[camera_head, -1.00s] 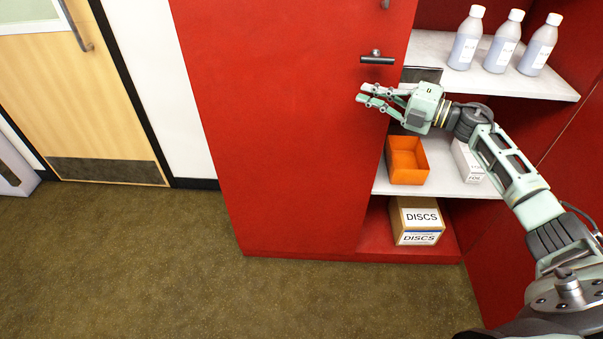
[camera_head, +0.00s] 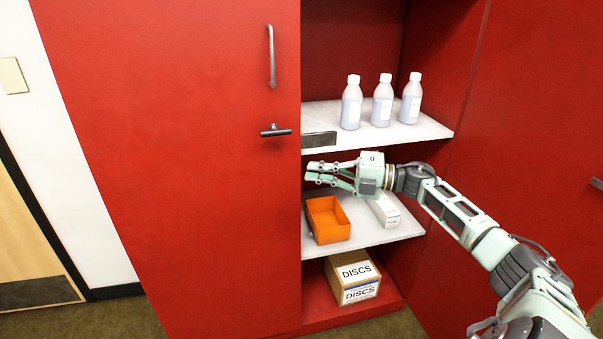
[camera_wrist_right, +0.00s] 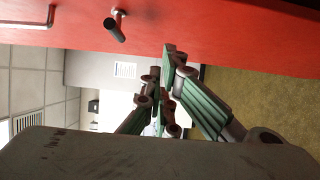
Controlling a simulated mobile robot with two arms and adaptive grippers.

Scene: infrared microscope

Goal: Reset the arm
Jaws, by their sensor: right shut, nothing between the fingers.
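My right arm comes in from the lower right in the head view. Its gripper (camera_head: 312,173) is shut and empty, pointing left in front of the open cupboard's shelves. In the right wrist view its fingers (camera_wrist_right: 165,85) are drawn together with nothing between them. The red cupboard door (camera_head: 180,160) is just left of the fingers, with a dark T-shaped handle (camera_head: 275,131) above them. I cannot tell whether the fingers touch anything. My left gripper is not in view.
Several shelves are near my arm: bottles (camera_head: 383,102) on the upper one, an orange bin (camera_head: 327,220) and a white box (camera_head: 384,211) on the middle one, a DISCS carton (camera_head: 353,278) at the bottom. A second red door (camera_head: 530,150) is at right.

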